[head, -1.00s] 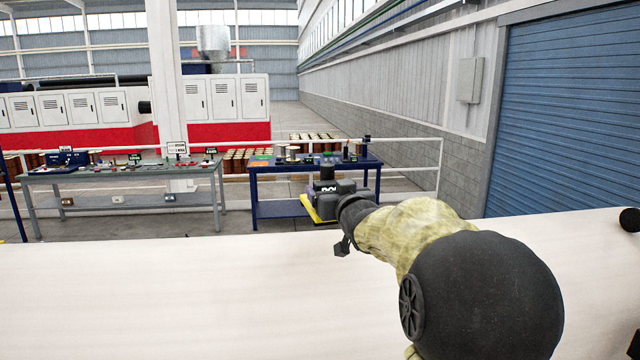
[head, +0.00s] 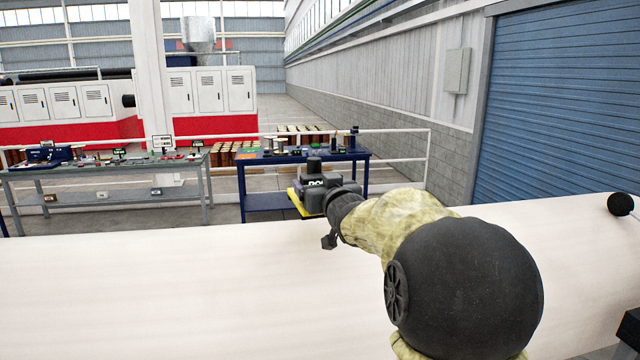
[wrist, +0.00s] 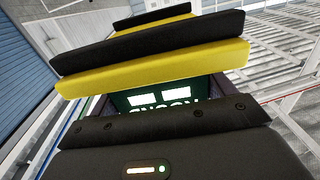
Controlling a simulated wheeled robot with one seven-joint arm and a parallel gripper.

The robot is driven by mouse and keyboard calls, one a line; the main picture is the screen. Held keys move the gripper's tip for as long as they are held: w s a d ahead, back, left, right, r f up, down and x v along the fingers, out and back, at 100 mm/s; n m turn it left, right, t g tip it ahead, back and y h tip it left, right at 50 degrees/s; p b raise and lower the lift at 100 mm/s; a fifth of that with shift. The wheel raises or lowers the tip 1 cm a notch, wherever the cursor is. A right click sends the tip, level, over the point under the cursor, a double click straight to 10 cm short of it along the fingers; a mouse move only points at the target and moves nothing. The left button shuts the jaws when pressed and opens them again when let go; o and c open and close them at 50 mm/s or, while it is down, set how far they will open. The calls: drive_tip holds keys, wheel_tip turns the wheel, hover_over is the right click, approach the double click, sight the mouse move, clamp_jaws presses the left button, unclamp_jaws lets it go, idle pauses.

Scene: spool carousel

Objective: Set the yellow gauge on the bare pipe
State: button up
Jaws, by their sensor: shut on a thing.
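In the head view only a yellow edge shows beside the dark gripper body. I cannot make out which thing is the bare pipe; small dark posts (head: 354,138) stand on the blue table.
The pale roll (head: 150,290) fills the foreground. Beyond it stand the blue table (head: 265,200) with small items and a grey bench (head: 110,182). A white railing (head: 400,132) runs behind them. A blue shutter (head: 570,100) is on the right. Open floor lies between bench and table.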

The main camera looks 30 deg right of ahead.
drive_tip(key=shift+f+b, duration=2)
drive_tip(key=shift+f, duration=0.55)
drive_tip(key=shift+f+b, duration=0.35)
drive_tip(key=shift+s+a+f+b, duration=0.1)
drive_tip(key=shift+s+f+b, duration=0.05)
drive_tip(key=shift+f+b, duration=0.3)
